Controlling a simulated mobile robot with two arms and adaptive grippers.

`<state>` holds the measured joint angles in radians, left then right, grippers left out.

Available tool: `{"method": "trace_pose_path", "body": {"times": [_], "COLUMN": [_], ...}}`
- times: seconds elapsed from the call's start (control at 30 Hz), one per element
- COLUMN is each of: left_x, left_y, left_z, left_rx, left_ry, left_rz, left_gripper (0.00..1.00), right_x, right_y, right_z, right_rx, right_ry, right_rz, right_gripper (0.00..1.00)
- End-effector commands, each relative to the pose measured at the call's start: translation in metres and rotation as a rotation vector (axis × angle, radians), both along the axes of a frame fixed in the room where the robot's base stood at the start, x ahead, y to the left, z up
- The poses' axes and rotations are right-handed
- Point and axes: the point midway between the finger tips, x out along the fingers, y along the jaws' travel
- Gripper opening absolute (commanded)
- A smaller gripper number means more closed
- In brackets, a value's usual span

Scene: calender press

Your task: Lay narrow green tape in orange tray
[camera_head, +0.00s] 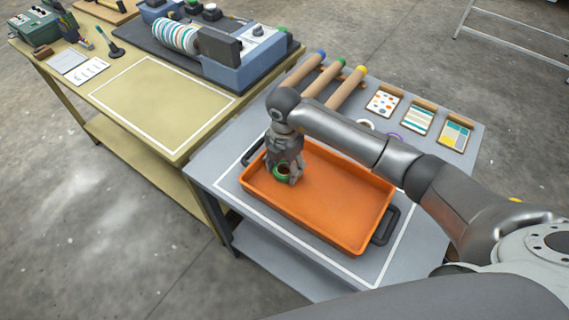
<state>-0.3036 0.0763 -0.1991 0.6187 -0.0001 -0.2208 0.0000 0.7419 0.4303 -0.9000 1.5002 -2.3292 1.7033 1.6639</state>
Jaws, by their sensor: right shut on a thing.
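The orange tray (350,237) lies on the grey table, inside a white outlined area, with dark handles at its ends. My right gripper (284,175) points down over the tray's left part. It is shut on the green tape (280,178), a small ring with a brown core. The fingers hide part of the ring. The tape is low inside the tray's outline; I cannot tell whether it touches the tray floor. My left gripper is not in view.
Behind the tray lie rolls (346,88) with coloured ends, a white ring (365,125), a purple ring (394,137) and patterned cards (418,118). A yellow bench (150,100) with a blue-grey press (240,60) stands at left. The tray's right part is empty.

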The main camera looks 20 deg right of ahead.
Motion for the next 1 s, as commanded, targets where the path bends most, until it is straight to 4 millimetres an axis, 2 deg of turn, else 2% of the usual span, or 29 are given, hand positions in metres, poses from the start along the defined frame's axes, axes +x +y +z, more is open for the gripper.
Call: {"method": "trace_pose_path", "body": {"times": [0.23, 0.27, 0.43, 0.77, 0.87, 1.0], "left_x": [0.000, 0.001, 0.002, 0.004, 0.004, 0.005], "left_y": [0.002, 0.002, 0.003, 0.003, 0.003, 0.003], "left_z": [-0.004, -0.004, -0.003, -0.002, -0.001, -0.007], "left_rx": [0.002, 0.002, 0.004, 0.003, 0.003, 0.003], "left_ry": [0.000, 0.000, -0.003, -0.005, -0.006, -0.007], "left_rz": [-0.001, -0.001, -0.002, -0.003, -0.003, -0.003], "left_gripper": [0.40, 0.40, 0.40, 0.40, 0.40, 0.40], "right_x": [0.000, 0.000, 0.000, 0.000, 0.001, 0.002], "right_y": [0.000, 0.000, 0.000, 0.000, 0.000, 0.000], "right_z": [-0.004, -0.003, -0.002, -0.001, 0.005, 0.027], "right_rx": [0.001, 0.001, 0.001, 0.001, 0.001, 0.001], "right_ry": [-0.001, -0.001, -0.001, -0.001, -0.003, -0.007], "right_rz": [0.000, 0.000, -0.001, -0.001, -0.001, 0.001], "right_gripper": [0.35, 0.56, 0.76, 0.76, 0.76, 0.76]}}
